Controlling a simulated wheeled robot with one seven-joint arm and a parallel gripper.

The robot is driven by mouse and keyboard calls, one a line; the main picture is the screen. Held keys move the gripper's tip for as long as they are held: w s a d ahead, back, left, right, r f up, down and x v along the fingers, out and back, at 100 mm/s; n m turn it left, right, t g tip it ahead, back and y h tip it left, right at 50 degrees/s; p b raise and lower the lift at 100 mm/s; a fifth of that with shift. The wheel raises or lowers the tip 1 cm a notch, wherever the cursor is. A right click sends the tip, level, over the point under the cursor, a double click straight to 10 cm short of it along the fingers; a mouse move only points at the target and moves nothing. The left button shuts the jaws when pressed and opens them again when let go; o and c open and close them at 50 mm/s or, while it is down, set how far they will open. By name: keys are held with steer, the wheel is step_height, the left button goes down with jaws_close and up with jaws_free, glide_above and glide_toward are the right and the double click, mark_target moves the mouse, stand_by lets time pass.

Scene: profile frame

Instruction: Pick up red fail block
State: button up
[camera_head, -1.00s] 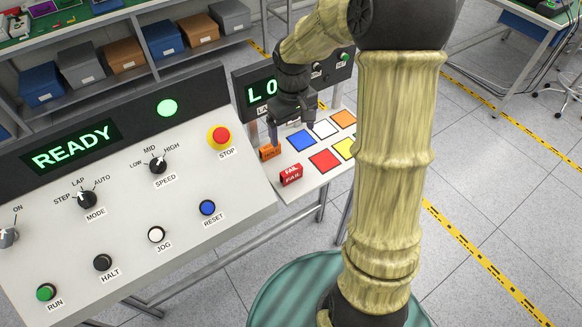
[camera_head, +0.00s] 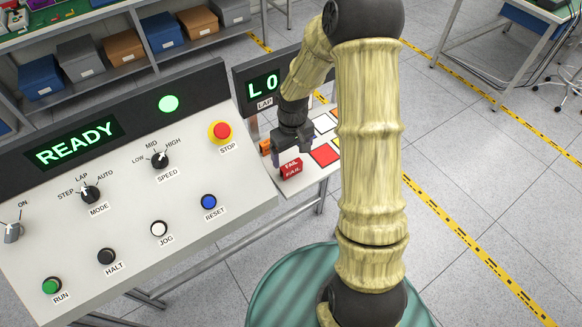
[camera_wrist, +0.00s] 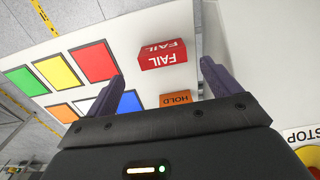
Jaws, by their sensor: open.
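The red FAIL block (camera_head: 291,169) sits on the white table near its front left edge, beside the red square. In the wrist view the red FAIL block (camera_wrist: 163,54) lies ahead of my fingertips, between their lines and nearer the left finger. My gripper (camera_head: 293,150) is just behind the block in the head view, low over the table. In the wrist view my gripper (camera_wrist: 160,72) is open with nothing between its fingers. An orange HOLD block (camera_wrist: 175,100) is closer to the gripper's palm; it is partly hidden in the head view (camera_head: 265,147).
Coloured squares, including a red one (camera_head: 325,155), mark the white table (camera_head: 306,187). The control panel (camera_head: 130,220) with its red STOP button (camera_head: 221,132) stands close on the left. A display board (camera_head: 262,86) rises behind the table.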

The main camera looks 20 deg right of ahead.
mark_target(291, 164)
steer(key=shift+f, duration=0.5)
steer(key=shift+s+a+f+p, duration=0.15)
steer(key=shift+f+p, duration=0.65)
steer(key=shift+f, duration=1.8)
steer(key=c, duration=1)
